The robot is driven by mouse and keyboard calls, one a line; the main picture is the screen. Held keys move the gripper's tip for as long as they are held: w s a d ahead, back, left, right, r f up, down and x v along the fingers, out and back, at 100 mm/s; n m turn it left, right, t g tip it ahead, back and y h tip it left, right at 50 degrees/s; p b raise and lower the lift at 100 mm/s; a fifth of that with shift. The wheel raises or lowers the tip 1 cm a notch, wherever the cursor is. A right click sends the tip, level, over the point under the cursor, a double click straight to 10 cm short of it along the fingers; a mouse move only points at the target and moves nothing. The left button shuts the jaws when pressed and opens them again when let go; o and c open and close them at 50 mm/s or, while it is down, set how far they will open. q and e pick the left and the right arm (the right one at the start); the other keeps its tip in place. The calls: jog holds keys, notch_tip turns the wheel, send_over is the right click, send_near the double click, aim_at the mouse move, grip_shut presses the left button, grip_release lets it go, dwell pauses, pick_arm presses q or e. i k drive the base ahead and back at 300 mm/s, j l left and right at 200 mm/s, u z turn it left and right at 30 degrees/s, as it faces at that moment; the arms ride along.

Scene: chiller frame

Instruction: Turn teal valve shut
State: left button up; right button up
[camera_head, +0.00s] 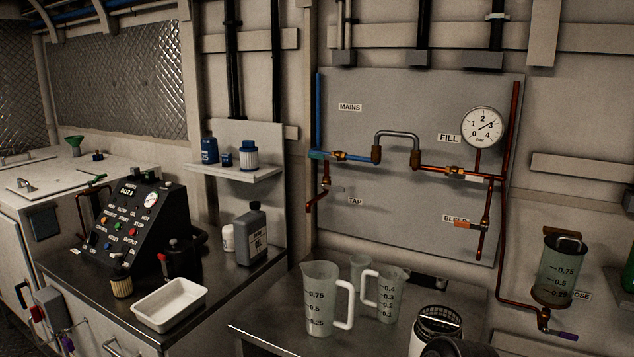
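A teal-blue lever handle (318,154) shows on the wall panel below the MAINS label, at the left end of a short horizontal run. It lies roughly level, beside a brass valve body (339,156) and along the line of the pipe there. A blue pipe (318,110) comes down to it from above. A small green lever (96,178) also shows at the far left, behind the black control box. Neither of my grippers can be made out, and nothing touches the teal-blue handle.
A pressure gauge (484,127) sits at the panel's upper right. A red tap handle (326,182) and orange bleed handle (462,224) are lower. Clear jugs (320,300) stand on the metal table (265,326) in front. A dark-and-white cylinder (437,325) is at the bottom edge.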

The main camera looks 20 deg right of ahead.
aim_at(322, 157)
jog(key=i+j+z, duration=0.2)
jog(key=i+z, duration=0.15)
jog(key=i+j+z, duration=0.35)
jog(key=i, duration=0.15)
jog(key=i+j+z, duration=0.3)
jog(key=i+j, duration=0.05)
jog(key=j, duration=0.05)
